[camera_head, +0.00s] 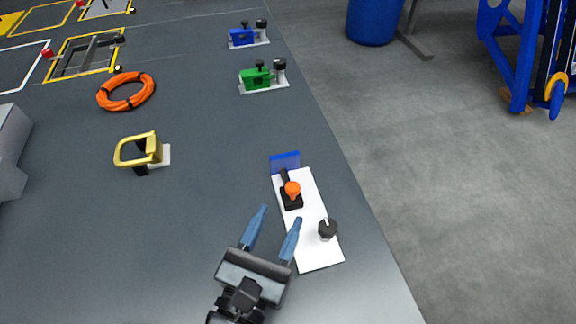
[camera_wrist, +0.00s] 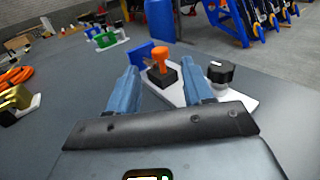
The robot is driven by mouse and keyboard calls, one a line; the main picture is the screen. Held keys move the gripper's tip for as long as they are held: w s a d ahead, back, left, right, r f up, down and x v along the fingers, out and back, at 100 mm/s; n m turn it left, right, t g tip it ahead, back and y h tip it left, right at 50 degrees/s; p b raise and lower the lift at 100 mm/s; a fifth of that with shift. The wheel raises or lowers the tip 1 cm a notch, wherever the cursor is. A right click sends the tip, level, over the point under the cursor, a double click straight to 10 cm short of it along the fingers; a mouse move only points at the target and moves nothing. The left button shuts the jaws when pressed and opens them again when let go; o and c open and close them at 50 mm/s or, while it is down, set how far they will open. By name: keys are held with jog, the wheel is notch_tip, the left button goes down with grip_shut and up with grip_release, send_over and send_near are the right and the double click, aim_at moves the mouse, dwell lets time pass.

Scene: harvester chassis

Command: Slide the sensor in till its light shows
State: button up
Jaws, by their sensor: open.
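The sensor, a black block with an orange knob (camera_head: 292,190), sits on a white base plate (camera_head: 317,252) near the table's right side. A blue upright plate (camera_head: 285,161) stands at the far end of the base. A black round knob (camera_head: 327,229) is at the near right of it. No lit light can be made out. My gripper (camera_head: 281,214) is open and empty, its blue fingers pointing toward the sensor from the near left. In the wrist view the orange knob (camera_wrist: 162,58) shows beyond and between the fingertips, apart from them. The black knob (camera_wrist: 220,72) is to the right.
Green (camera_head: 256,77) and blue (camera_head: 242,37) fixtures on similar plates stand farther back. A yellow handle (camera_head: 140,150) and an orange cable coil (camera_head: 126,91) lie to the left. The table's right edge runs close beside the white plate. The table between the handle and plate is clear.

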aim_at(290, 193)
jog(key=p+x, duration=0.2)
jog(key=x, duration=0.5)
jog(key=shift+r, duration=0.1)
jog(key=shift+w+d, duration=0.15)
jog(key=shift+w, duration=0.3)
grip_shut()
